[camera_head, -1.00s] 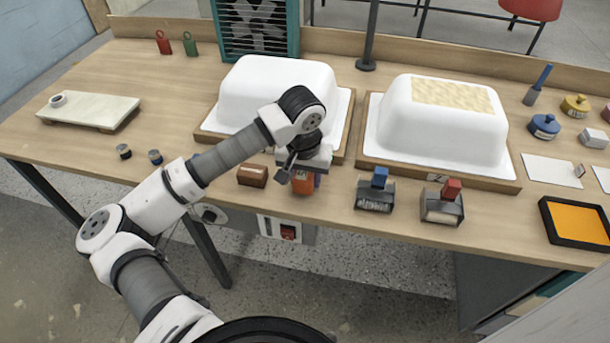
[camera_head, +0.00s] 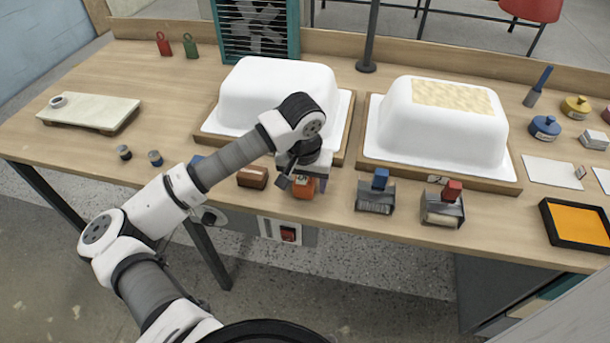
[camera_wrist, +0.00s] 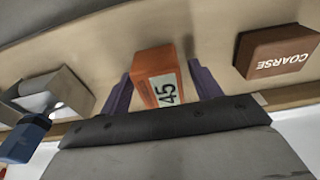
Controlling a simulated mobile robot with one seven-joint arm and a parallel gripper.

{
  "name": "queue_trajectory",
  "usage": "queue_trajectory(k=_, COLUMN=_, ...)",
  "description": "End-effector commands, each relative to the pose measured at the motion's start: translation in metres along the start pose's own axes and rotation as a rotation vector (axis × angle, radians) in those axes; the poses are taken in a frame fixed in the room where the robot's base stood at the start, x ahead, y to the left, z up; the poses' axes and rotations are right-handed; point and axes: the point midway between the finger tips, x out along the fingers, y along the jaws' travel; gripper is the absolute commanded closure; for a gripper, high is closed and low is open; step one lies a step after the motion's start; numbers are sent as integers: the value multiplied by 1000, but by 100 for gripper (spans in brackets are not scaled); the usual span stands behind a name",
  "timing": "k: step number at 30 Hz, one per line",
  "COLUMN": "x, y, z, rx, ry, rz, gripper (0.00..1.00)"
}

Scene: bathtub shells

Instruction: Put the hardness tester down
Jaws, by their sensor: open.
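The hardness tester appears to be the orange block (camera_head: 303,189) at the front edge of the table, below the left white tub shell. In the wrist view the orange block (camera_wrist: 157,77) has a pale label reading 45. My gripper (camera_wrist: 160,80) is open, with its purple fingers on either side of the block and gaps showing beside it. In the head view my gripper (camera_head: 305,180) is over the block and hides part of it. The block seems to rest on the table, though its underside is hidden.
A brown COARSE block (camera_head: 252,177) lies just left of the tester. A blue-handled tool (camera_head: 375,194) and a red-handled tool (camera_head: 443,206) stand to the right. Two white tub shells (camera_head: 275,95) (camera_head: 440,125) on wooden bases stand behind. The table edge is close in front.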

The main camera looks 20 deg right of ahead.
Motion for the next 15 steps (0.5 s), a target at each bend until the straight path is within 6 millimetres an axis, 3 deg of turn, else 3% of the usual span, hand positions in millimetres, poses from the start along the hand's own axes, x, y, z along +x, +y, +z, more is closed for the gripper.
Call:
queue_trajectory(k=5, x=-10, y=-1, z=-1, rx=0, ry=3, rz=-3, gripper=37)
queue_trajectory(k=15, x=-77, y=0, z=0, rx=2, ry=4, rz=-5, gripper=37)
